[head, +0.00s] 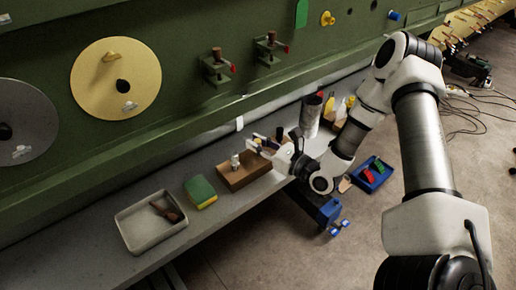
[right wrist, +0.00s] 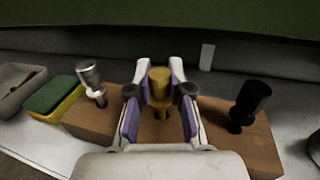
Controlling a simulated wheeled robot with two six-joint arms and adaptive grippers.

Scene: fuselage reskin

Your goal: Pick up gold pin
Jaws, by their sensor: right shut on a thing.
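The gold pin (right wrist: 159,84) stands upright in the middle of a brown block, seen in the right wrist view. My right gripper (right wrist: 160,98) has its purple-padded fingers on both sides of the pin and is shut on it. In the head view my right gripper (head: 262,146) is over the brown block (head: 238,174) on the grey bench, and hides the gold pin there. A silver pin (right wrist: 91,82) stands in the block to the left and a black pin (right wrist: 248,104) to the right. My left gripper is not in view.
A green and yellow sponge (head: 201,191) and a grey tray (head: 136,236) with a dark item lie left of the block. A grey cylinder (head: 311,116) stands to the right. The green wall with clamps (head: 216,68) rises behind the bench. A blue tray (head: 372,180) is lower right.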

